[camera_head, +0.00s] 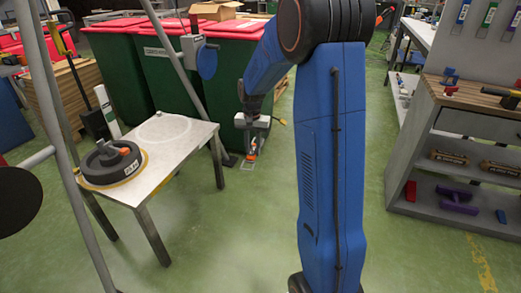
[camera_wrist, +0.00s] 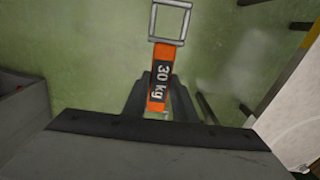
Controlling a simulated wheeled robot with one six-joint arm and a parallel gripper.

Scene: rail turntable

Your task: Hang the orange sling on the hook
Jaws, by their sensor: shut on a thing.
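The orange sling (camera_wrist: 162,52) is a short strap with a black "30 kg" label and a square metal ring at its far end. In the wrist view it lies between the dark fingers of my gripper (camera_wrist: 160,98), which is shut on it. In the head view my gripper (camera_head: 252,133) is low beyond the table's right side, with the sling (camera_head: 252,150) hanging below it in front of a green bin. I cannot clearly make out the hook; a grey fitting with a reddish top (camera_head: 193,40) hangs by the grey frame poles.
A light table (camera_head: 170,152) at left carries a round black weight (camera_head: 110,162). Green bins with red lids (camera_head: 172,75) stand behind. A grey shelf unit (camera_head: 440,180) is at right. Grey poles (camera_head: 62,110) rise at left.

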